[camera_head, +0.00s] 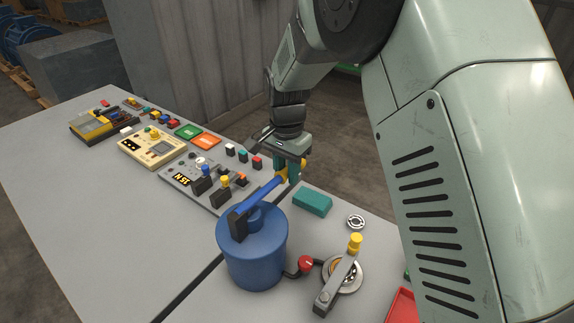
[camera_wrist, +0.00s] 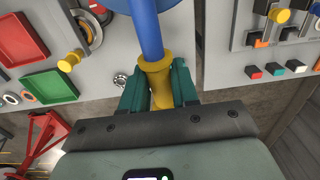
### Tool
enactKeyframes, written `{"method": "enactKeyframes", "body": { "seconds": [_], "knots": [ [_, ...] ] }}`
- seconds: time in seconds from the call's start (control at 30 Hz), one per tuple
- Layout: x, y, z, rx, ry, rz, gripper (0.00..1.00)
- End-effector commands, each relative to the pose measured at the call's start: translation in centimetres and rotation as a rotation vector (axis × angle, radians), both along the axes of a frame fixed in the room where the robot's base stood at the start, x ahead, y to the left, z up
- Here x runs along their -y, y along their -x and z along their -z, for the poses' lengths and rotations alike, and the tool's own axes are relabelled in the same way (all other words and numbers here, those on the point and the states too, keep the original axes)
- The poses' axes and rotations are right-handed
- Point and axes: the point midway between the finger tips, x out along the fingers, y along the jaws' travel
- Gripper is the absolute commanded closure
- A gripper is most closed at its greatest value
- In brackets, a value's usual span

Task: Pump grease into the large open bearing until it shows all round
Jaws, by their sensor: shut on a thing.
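A blue grease pump (camera_head: 252,262) stands on the grey table, with a blue lever (camera_head: 260,194) slanting up to the right. My gripper (camera_wrist: 158,86) is shut on the yellow grip (camera_wrist: 154,68) at the lever's end, with a teal finger on each side. A dark outlet with a red knob (camera_head: 306,262) leads from the pump toward the large bearing (camera_head: 349,281). A grey arm with a yellow knob (camera_head: 355,242) lies across the bearing and hides part of it. Some orange-brown shows inside its ring; I cannot tell how far round it reaches.
A teal block (camera_head: 312,203) and a small bearing (camera_head: 356,222) lie right of the lever. A red tray (camera_head: 401,307) is at the lower right. A switch panel (camera_head: 188,179) and meters stand to the left. The table's left front is clear.

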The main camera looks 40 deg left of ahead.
Motion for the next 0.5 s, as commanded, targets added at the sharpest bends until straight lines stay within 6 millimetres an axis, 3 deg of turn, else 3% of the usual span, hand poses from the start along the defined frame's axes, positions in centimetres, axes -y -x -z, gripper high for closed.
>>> {"method": "enactKeyframes", "body": {
  "seconds": [0.17, 0.5],
  "knots": [
    [-0.1, 0.5, 0.5, -0.010, 0.004, -0.005, 0.88],
    [-0.1, 0.4, -1.4, -0.008, 0.001, -0.004, 0.88]
  ]
}}
